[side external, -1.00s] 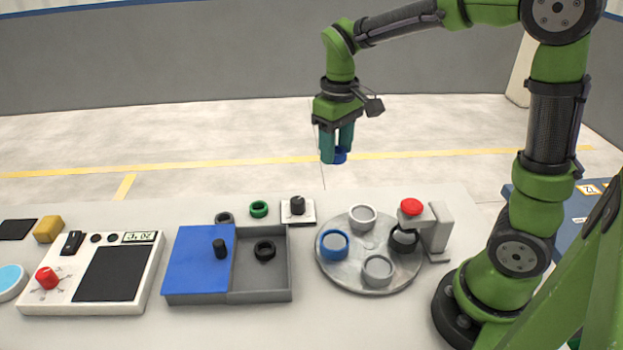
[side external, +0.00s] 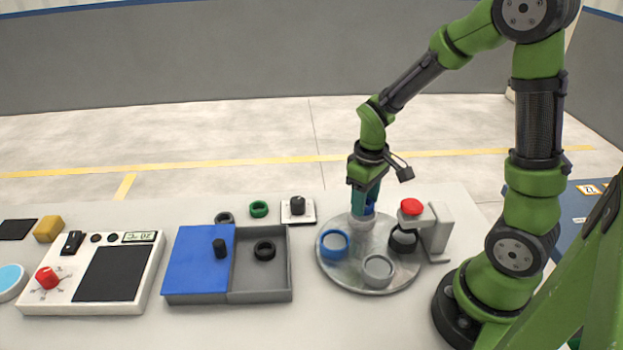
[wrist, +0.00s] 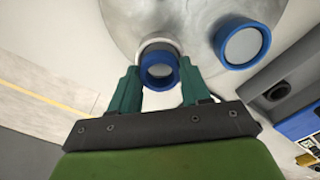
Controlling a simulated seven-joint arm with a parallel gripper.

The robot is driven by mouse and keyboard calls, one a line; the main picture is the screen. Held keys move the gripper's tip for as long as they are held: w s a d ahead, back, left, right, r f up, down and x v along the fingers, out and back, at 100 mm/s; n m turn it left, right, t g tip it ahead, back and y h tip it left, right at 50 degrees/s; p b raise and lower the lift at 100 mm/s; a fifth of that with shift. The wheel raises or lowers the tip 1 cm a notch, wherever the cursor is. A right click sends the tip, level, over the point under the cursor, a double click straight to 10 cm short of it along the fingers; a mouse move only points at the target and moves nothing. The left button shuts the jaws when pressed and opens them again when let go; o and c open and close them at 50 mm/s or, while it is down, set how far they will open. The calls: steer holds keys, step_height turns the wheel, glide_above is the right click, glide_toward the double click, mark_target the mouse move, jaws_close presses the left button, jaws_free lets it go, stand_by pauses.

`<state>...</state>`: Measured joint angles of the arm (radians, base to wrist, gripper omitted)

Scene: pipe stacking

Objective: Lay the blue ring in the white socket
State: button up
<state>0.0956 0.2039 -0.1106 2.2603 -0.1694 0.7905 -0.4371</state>
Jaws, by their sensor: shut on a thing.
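My gripper (side external: 364,208) is shut on the blue ring (side external: 371,202) and holds it low over the turntable. In the wrist view the blue ring (wrist: 159,84) sits between the two green fingertips. The white socket (side external: 362,227) is at the back of the round metal turntable (side external: 352,276), directly under the gripper. In the wrist view only part of the white socket's rim (wrist: 152,42) shows past the ring. The ring is over the socket, but I cannot tell whether they touch.
A blue-rimmed socket (side external: 334,257) is at the turntable's left, a grey socket (side external: 378,270) at its front and a dark one (side external: 403,240) at its right. A red-topped post (side external: 437,232) stands beside the dark socket. A grey-and-blue box (side external: 262,296) stands to the left.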

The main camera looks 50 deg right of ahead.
steer(key=shift+f, duration=0.2)
steer(key=shift+f, duration=0.5)
steer(key=o, duration=1.1)
steer(key=shift+r, duration=0.1)
step_height(320, 180, up, 12)
steer(key=s+a+r+m+t+y, duration=0.2)
steer(key=s+a+r+m+t, duration=0.2)
steer(key=a, duration=0.5)
step_height(320, 180, up, 4)
steer(key=s+t, duration=0.2)
steer(key=t, duration=0.1)
steer(key=shift+s+a+f, duration=0.15)
steer(key=shift+s, duration=0.05)
